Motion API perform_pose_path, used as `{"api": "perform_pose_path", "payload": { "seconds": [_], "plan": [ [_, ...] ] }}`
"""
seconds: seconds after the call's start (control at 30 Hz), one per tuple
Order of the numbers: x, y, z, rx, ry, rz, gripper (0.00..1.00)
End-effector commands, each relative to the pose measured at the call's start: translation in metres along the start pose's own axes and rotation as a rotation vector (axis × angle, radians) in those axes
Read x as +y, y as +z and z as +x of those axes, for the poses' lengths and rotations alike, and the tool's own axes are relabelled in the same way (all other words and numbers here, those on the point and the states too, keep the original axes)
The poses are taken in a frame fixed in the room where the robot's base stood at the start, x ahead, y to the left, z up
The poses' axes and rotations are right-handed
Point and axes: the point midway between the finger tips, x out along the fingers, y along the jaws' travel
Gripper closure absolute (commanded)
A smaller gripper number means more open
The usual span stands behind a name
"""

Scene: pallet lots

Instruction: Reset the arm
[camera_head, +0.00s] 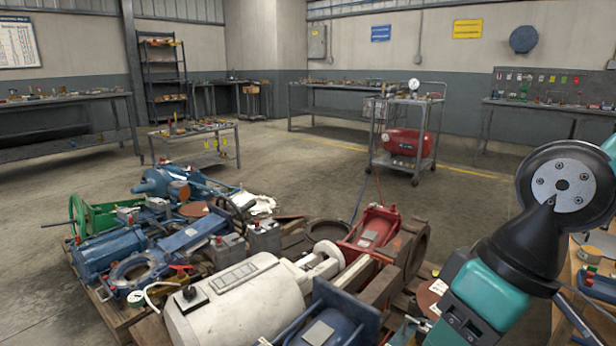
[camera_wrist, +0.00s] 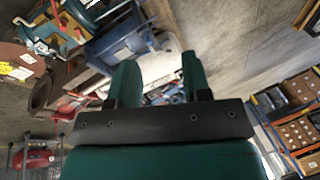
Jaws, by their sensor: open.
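My gripper (camera_wrist: 158,68) shows in the wrist view, with two teal fingers standing apart on a dark plate. It is open, and nothing is held between the fingers; the blurred floor and pallet parts show beyond them. In the head view my teal and black arm is folded at the right edge, and I cannot make out the fingertips there.
A pallet lot of machine parts fills the lower left and middle, with a white motor (camera_head: 245,302), a red vise-like part (camera_head: 370,232) and blue castings. A cart (camera_head: 428,135) with a red tank (camera_head: 405,142) stands behind. Open floor lies left and behind the pallet.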

Motion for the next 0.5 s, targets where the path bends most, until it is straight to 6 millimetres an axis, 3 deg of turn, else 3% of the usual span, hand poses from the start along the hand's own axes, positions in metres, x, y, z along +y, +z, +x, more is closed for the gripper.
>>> {"api": "perform_pose_path", "payload": {
  "seconds": [0.1, 0.5],
  "plan": [
    [-0.022, 0.029, -0.004, 0.012, -0.017, -0.022, 0.56],
    [-0.052, 0.007, -0.107, 0.009, -0.018, -0.018, 0.56]
  ]
}}
